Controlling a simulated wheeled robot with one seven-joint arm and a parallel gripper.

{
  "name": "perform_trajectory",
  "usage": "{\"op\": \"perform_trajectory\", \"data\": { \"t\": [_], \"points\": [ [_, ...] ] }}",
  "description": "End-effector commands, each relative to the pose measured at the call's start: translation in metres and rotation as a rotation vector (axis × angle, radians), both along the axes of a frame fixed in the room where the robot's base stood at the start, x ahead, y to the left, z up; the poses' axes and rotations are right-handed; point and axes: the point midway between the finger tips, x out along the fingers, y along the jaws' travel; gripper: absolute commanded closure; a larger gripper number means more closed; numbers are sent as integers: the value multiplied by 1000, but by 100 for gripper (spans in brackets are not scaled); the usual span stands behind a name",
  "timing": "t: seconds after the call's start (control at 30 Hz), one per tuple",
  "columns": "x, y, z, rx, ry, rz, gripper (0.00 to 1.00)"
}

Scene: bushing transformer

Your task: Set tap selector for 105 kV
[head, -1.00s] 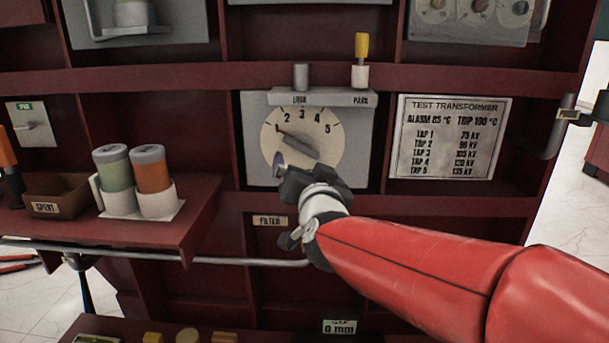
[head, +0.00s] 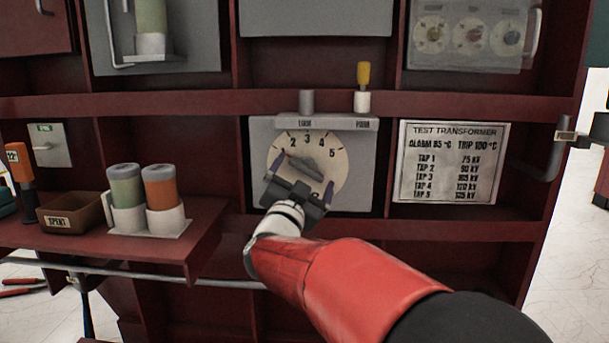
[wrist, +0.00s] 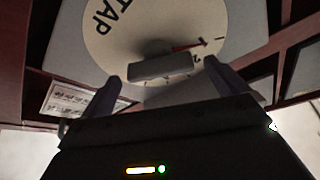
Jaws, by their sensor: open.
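The tap selector dial (head: 328,160) is a cream disc on a grey panel, numbered 2 to 5 where legible. Its grey bar knob (head: 306,164) has a red pointer aimed to the upper left, near where 1 would be. In the wrist view the knob (wrist: 163,66) lies ahead, between the fingers in the picture. My gripper (head: 302,178) is open in front of the dial's lower part, hiding some of it. Whether the fingers touch the knob cannot be told. The rating plate (head: 452,163) lists taps; TAP 3 reads as 105 kV.
Above the dial, a ledge carries a grey post (head: 306,102) at LOCK and a yellow-topped pin (head: 363,78) in a white holder at PARK. A shelf at left holds green (head: 126,186) and orange (head: 160,186) cylinders and a brown SPENT tray (head: 70,218).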

Motion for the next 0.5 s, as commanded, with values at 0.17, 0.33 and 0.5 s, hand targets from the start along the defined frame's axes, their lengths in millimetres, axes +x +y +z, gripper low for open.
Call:
{"op": "perform_trajectory", "data": {
  "t": [0.17,0.33,0.5],
  "points": [
    [8,-2,3,0,0,0,2],
    [8,-2,3,0,0,0,2],
    [7,-2,3,0,0,0,20]
  ]
}}
